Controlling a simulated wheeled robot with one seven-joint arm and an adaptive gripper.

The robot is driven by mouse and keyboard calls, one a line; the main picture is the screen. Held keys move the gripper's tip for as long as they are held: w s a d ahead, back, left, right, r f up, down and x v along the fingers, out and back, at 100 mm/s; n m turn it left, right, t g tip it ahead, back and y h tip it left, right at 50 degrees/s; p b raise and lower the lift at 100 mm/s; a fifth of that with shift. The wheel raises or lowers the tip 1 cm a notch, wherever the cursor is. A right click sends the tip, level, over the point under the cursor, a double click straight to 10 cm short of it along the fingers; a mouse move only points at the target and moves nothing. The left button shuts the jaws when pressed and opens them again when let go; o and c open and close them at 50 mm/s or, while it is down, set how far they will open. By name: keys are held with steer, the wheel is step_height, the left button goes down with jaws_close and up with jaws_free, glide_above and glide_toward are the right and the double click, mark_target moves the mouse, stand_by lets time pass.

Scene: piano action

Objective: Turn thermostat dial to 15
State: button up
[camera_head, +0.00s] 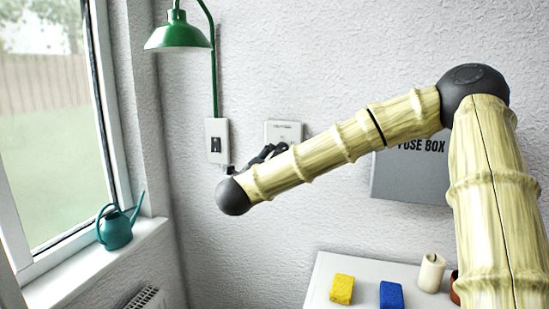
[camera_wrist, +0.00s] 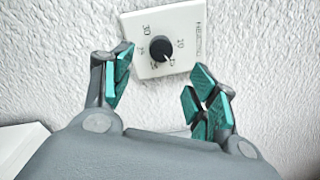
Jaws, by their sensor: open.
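The thermostat is a white square plate (camera_wrist: 188,22) on the wall, with a round black dial (camera_wrist: 159,47) and small numbers around it. The dial's light mark points down and slightly right, near a number that looks like 15, though the print is too small to be sure. The plate also shows in the head view (camera_head: 284,130), its lower part hidden by my arm and gripper. My gripper (camera_wrist: 163,66) is open, with teal finger pads on either side below the dial. Nothing is between the pads, and they appear apart from the dial. In the head view my gripper (camera_head: 268,153) is partly hidden.
A switch plate (camera_head: 216,142) with a green lamp (camera_head: 179,34) above is left of the thermostat. A grey fuse box (camera_head: 408,182) is to the right, behind my arm. A table (camera_head: 330,270) holds a yellow block, a blue block and a candle. A watering can (camera_head: 116,229) stands on the sill.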

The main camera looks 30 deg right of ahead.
steer(key=shift+v, duration=1.5)
